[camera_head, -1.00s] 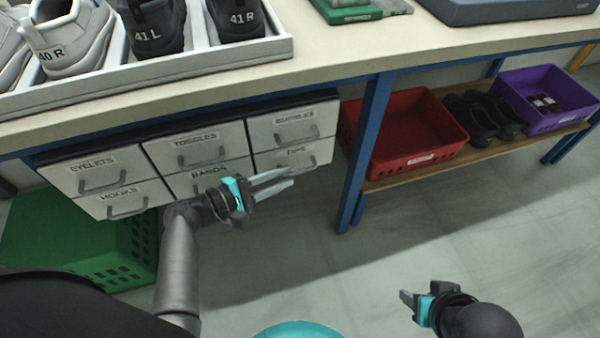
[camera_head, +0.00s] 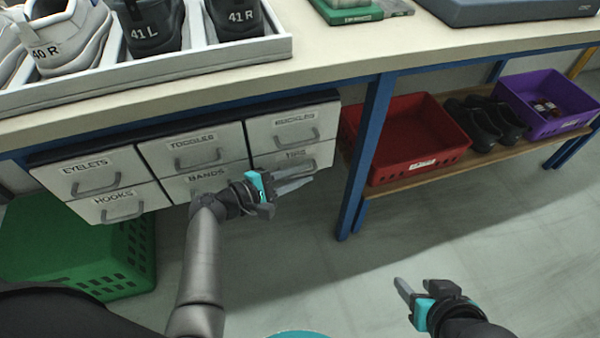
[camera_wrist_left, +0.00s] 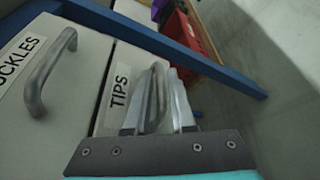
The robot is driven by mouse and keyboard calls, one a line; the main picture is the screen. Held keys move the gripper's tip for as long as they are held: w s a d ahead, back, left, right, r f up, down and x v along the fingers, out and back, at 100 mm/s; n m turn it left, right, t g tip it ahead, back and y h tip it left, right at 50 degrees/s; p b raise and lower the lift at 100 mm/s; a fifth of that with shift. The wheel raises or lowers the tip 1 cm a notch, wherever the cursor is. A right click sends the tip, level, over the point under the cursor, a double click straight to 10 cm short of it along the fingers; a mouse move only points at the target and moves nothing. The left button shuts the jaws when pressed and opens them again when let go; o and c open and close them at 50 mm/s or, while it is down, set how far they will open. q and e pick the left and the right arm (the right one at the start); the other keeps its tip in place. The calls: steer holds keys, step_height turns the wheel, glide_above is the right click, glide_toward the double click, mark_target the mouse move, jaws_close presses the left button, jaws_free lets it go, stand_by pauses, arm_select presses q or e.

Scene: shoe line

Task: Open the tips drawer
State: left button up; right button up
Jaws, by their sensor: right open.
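The tips drawer (camera_head: 318,154) is the lower right drawer of the white block under the bench. It is shut, its front level with its neighbours. Its label also shows in the left wrist view (camera_wrist_left: 119,92). My left gripper (camera_head: 311,176) is open, its fingers just in front of this drawer. In the left wrist view the fingers (camera_wrist_left: 166,75) reach up beside the TIPS label, over the handle area. My right gripper (camera_head: 402,290) is open and empty, low over the floor.
The buckles drawer (camera_head: 282,133) is directly above, with bands (camera_head: 178,190) to the left. A blue bench leg (camera_head: 366,150) stands just right of the drawers. A red crate (camera_head: 420,170) sits on the shelf beyond. A green crate (camera_head: 75,262) stands below left. The floor in front is clear.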

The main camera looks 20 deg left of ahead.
arm_select(q)
jaws_close()
stand_by(1.2)
